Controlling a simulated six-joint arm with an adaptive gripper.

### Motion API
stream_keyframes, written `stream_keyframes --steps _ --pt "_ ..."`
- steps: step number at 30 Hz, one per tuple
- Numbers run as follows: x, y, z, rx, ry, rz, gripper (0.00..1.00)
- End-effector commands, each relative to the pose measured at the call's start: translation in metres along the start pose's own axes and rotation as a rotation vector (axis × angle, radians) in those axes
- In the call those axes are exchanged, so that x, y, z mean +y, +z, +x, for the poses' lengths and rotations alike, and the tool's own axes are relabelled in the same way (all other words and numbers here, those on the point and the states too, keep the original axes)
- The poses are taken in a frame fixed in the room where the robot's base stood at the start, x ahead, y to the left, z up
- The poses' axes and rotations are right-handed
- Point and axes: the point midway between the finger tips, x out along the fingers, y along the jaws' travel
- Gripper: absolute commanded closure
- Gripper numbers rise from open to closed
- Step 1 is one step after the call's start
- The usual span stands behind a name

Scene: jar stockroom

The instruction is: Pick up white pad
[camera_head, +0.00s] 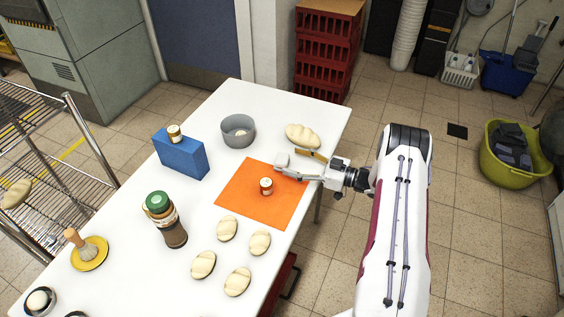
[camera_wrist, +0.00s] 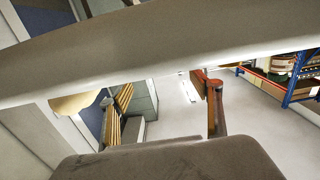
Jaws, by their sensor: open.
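A small white block (camera_head: 282,160), which looks like the white pad, shows at the tips of my gripper (camera_head: 291,163) in the head view, over the far right edge of the orange mat (camera_head: 247,208). My gripper is open, its two fingers reaching left over the table. I cannot tell whether the fingers touch the block or whether it rests on the table. In the wrist view a yellow-striped finger and an orange-brown finger stand apart around my gripper's opening (camera_wrist: 165,98). A wide pale band (camera_wrist: 150,50) crosses above them; I cannot tell what it is.
A small jar (camera_head: 266,187) stands on the mat close to the fingers. A bread roll (camera_head: 302,135) lies just beyond them. A grey bowl (camera_head: 238,131), a blue box (camera_head: 181,155), a green-lidded jar (camera_head: 166,220) and several rolls (camera_head: 237,281) share the white table (camera_head: 120,265).

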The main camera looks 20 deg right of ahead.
Motion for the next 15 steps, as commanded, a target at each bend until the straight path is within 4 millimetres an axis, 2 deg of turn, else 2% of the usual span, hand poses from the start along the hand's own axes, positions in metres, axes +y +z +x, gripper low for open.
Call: stream_keyframes --steps 8,15 --pt "0.000 0.000 0.001 0.000 0.000 0.000 0.36" --pt "0.000 0.004 0.019 -0.001 -0.002 0.000 0.36"
